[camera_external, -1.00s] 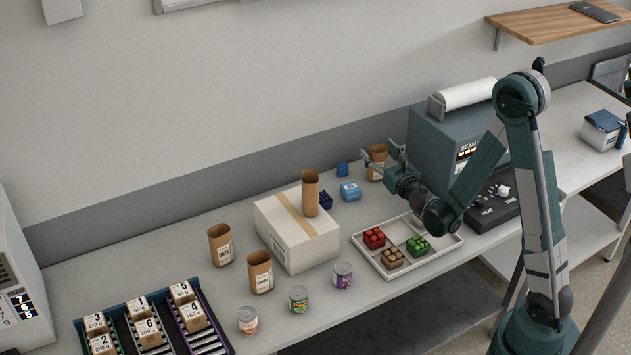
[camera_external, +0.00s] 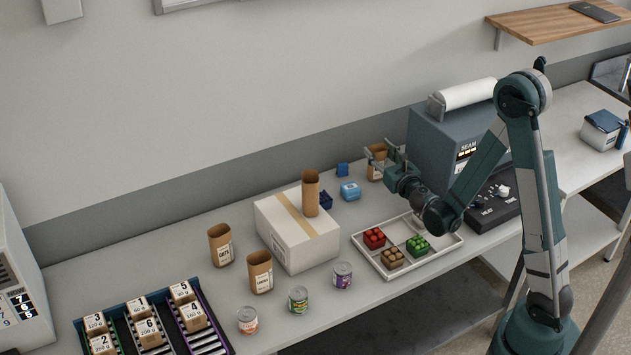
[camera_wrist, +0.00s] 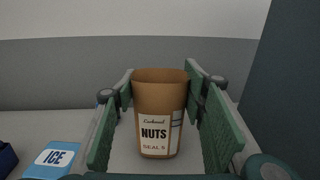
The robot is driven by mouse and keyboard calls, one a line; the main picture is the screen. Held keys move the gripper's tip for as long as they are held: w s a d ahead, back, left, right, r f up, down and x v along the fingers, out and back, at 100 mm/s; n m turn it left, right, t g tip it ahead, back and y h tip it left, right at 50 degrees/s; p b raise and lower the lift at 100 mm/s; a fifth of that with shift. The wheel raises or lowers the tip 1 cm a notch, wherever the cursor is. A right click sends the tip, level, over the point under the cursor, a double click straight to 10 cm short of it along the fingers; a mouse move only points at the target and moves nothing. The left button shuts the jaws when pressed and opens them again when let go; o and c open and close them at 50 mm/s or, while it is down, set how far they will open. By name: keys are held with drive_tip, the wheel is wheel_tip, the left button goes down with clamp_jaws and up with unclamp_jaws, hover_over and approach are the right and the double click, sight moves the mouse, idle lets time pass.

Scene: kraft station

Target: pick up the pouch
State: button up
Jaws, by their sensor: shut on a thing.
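A brown paper pouch (camera_external: 376,171) stands upright on the bench at the back, left of the teal sealing machine. In the wrist view the pouch (camera_wrist: 160,90) has an open top and a white label reading NUTS. My gripper (camera_external: 384,159) is at the pouch, with one green finger on each side of it. In the wrist view my gripper (camera_wrist: 160,100) is shut on the pouch near its upper part. Part of the pouch is hidden behind my gripper in the external view.
The sealing machine (camera_external: 445,145) stands close on the right. A blue ICE box (camera_external: 350,191) lies to the left. A white carton (camera_external: 290,245) carries another brown pouch (camera_external: 311,194).

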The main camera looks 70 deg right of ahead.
drive_tip(key=shift+r+p, duration=1.4)
drive_tip(key=shift+r, duration=3.4)
drive_tip(key=shift+r, duration=0.8)
wheel_tip(320, 180, up, 17)
drive_tip(key=w+a+m+g+h+p, duration=0.2)
drive_tip(key=w+a+p, duration=0.2)
drive_tip(key=w+a, duration=1.45)
drive_tip(key=w+a+m+g+p, duration=0.1)
drive_tip(key=w+a+p, duration=0.1)
drive_tip(key=a, duration=1)
drive_tip(key=w+a+g+p, duration=0.1)
drive_tip(key=w+a+p, duration=0.1)
drive_tip(key=a, duration=1.1)
drive_tip(key=shift+h, duration=0.3)
drive_tip(key=shift+f, duration=2.7)
